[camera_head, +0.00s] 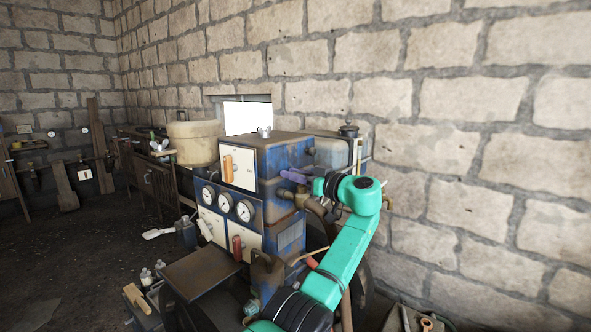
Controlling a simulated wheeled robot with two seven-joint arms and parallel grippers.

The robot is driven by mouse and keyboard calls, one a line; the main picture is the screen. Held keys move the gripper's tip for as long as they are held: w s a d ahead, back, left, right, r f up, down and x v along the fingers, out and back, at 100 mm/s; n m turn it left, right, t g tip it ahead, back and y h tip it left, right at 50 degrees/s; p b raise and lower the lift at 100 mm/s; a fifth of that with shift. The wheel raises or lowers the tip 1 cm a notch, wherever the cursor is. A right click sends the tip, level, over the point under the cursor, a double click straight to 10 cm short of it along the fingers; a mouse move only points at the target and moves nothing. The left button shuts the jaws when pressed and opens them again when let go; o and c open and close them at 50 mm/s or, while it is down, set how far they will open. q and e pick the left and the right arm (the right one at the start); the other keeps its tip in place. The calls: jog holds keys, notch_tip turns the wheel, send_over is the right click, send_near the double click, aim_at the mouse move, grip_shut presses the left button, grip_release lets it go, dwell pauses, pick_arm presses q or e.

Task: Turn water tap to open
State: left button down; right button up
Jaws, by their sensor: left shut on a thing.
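The water tap has a purple handle (293,177) on the right side of the blue engine housing (283,158). A brass-coloured pipe fitting (300,197) sits just below it. My left gripper (314,178) is at the right end of the purple handle and is shut on it. The fingers are small and partly hidden by the dark wrist, so the exact grip does not show clearly. The handle lies roughly level. My right gripper is not in view.
The engine front carries several round gauges (223,203) and an orange lever (228,168). A beige bucket (193,143) stands behind it at left. A stone wall (450,140) closes off the right side. Open floor (70,260) lies at left.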

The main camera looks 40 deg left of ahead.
pick_arm(q)
jog(key=shift+s+n+g+p, duration=0.15)
jog(key=shift+n+g+p, duration=0.4)
jog(key=shift+g, duration=0.35)
jog(key=c, duration=0.7)
grip_release()
jog(key=d, duration=0.4)
jog(key=w+d+b, duration=0.1)
jog(key=d, duration=0.9)
jog(key=shift+w+d, duration=0.25)
jog(key=shift+w, duration=0.15)
